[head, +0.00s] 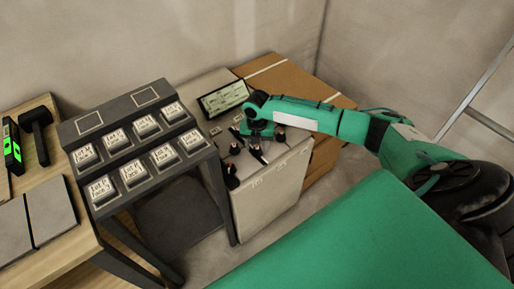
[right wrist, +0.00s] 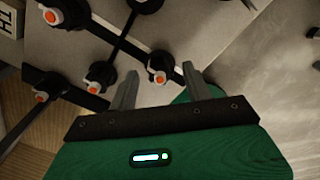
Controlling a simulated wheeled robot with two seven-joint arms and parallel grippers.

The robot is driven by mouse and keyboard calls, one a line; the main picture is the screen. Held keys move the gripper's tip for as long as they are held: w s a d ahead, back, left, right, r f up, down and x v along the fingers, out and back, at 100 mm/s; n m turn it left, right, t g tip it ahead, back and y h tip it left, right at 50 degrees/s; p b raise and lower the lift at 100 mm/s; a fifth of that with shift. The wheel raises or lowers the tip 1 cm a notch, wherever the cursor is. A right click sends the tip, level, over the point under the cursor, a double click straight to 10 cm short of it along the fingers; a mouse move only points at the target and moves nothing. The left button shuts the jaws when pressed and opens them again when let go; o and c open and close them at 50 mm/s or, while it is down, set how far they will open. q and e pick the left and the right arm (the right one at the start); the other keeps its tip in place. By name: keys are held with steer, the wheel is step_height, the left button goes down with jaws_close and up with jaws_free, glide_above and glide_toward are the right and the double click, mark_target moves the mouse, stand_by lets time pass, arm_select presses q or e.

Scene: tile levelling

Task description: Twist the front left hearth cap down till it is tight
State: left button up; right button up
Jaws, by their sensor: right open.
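The hearth caps are black knobs with orange centres and pale rims, set along dark strips on grey tiles. In the right wrist view one cap (right wrist: 158,71) lies between my right gripper's fingertips (right wrist: 160,82), with visible space on both sides. My right gripper is open and holds nothing. Another cap (right wrist: 101,76) is just left of the fingers, and one (right wrist: 41,97) is at the far left. In the head view my right gripper (head: 254,138) is low over the tiled bench, hiding part of the caps. I cannot tell which is the front left one. My left gripper is out of view.
A screen (head: 223,98) stands behind the caps on the pale cabinet (head: 268,192). A dark rack (head: 118,142) with labelled blocks stands left. A wooden table (head: 75,240) holds grey tiles, a mallet (head: 36,128) and a green-lit tool (head: 12,146). Cardboard boxes (head: 285,78) are behind.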

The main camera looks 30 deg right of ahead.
steer(key=shift+f, duration=0.65)
steer(key=c, duration=1)
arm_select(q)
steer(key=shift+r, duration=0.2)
